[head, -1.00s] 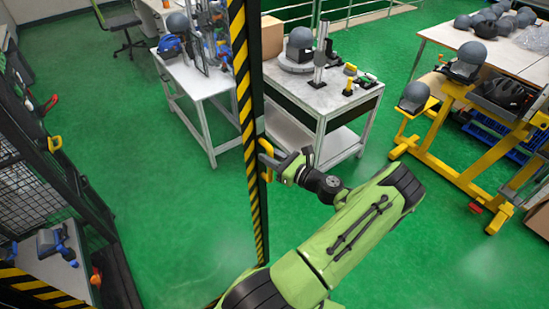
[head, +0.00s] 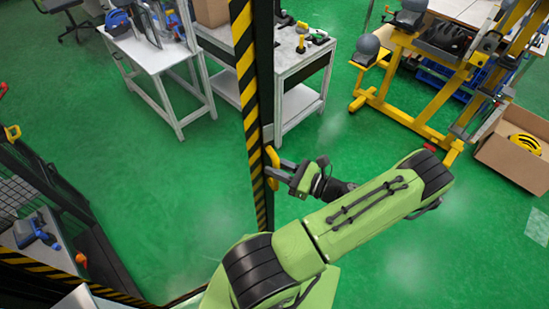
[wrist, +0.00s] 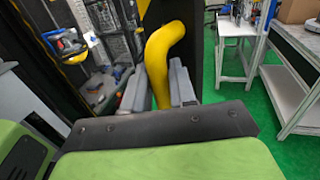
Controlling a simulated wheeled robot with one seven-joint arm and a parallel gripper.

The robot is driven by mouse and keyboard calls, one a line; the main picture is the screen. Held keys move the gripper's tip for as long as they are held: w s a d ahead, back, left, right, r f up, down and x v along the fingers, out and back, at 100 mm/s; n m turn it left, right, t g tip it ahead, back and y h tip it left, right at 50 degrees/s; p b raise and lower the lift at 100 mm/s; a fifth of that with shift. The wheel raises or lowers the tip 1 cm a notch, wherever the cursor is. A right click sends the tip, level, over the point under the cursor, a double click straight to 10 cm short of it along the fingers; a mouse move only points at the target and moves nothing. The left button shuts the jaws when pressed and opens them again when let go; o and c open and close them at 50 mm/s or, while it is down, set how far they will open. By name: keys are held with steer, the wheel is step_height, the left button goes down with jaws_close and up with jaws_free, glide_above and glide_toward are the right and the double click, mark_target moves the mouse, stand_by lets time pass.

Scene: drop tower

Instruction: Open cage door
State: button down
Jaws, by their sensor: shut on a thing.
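The cage door's edge is a black post with yellow and black stripes (head: 246,100), upright in the middle of the head view. A yellow handle (head: 272,160) sticks out from its right side. My gripper (head: 277,172) reaches it from the right and is shut on the handle. In the wrist view the curved yellow handle (wrist: 163,62) stands between the two grey fingers of my gripper (wrist: 160,88). The handle's lower end is hidden behind the gripper body.
Dark mesh cage panels (head: 25,195) stand at the left, with a blue tool (head: 33,232) on a surface beside them. White tables (head: 155,60) stand behind the post. A yellow rack (head: 410,95) and a cardboard box (head: 515,150) are at the right. Green floor between is clear.

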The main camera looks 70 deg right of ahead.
steer(key=shift+a, duration=0.15)
steer(key=c, duration=1.1)
jaws_free()
steer(key=shift+w+a, duration=0.1)
steer(key=s+b, duration=0.1)
steer(key=s, duration=0.4)
steer(key=s+a, duration=0.1)
steer(key=s, duration=0.4)
steer(key=s+b, duration=0.1)
steer(key=s, duration=0.4)
steer(key=shift+s+a+b, duration=0.3)
steer(key=shift+s, duration=0.1)
